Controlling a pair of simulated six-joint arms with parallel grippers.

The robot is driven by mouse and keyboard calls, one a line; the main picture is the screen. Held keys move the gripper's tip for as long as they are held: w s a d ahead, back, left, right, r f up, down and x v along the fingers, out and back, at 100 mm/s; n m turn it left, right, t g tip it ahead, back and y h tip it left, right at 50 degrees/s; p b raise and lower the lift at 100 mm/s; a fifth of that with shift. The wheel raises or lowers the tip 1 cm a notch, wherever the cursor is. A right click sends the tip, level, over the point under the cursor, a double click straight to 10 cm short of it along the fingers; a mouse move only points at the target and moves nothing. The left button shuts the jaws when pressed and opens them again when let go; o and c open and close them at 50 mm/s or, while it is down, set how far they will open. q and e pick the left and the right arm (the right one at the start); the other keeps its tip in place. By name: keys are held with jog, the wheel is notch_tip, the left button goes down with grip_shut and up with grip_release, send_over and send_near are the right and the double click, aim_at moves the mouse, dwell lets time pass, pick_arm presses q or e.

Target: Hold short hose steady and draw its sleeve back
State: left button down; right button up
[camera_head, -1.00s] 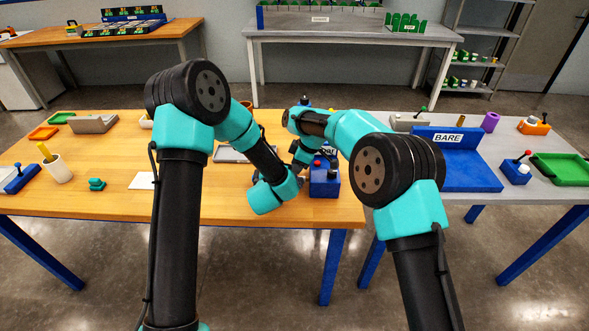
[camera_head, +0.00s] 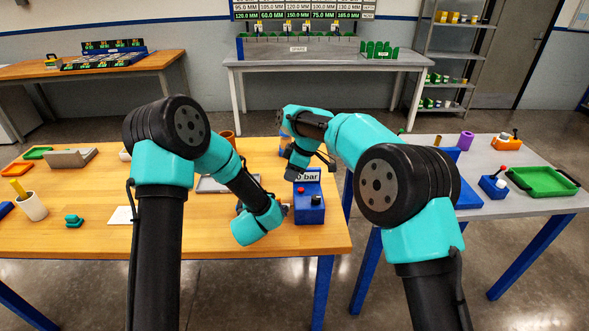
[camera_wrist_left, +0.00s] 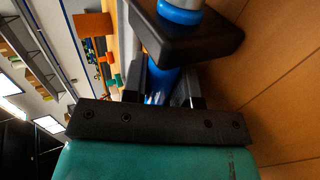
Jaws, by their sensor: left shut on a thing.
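In the left wrist view my left gripper (camera_wrist_left: 162,90) is shut on a blue cylindrical thing, apparently the short hose (camera_wrist_left: 160,86). Beyond a dark block (camera_wrist_left: 190,36), a brighter blue ring with a grey end (camera_wrist_left: 180,12) shows at the top edge. I cannot tell whether that ring is the sleeve. In the head view my left gripper is mostly hidden behind its teal wrist, low over the wooden table (camera_head: 180,215). My right gripper (camera_head: 298,166) is above and right of it, apart from it. Its jaws are too small to read.
A blue box (camera_head: 309,207) with a "0 bar" sign stands close right of my left wrist. A grey tray (camera_head: 215,186) lies behind. A teal part (camera_head: 74,220) and a white cup (camera_head: 33,207) stand left. A grey table (camera_head: 540,207) with a green tray (camera_head: 543,181) is right.

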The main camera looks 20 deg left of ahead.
pick_arm(q)
jog(key=c, duration=0.8)
grip_release()
jog(key=shift+c, duration=0.2)
jog(key=shift+o, duration=0.2)
jog(key=shift+s+f, duration=0.1)
jog(key=v, duration=1.2)
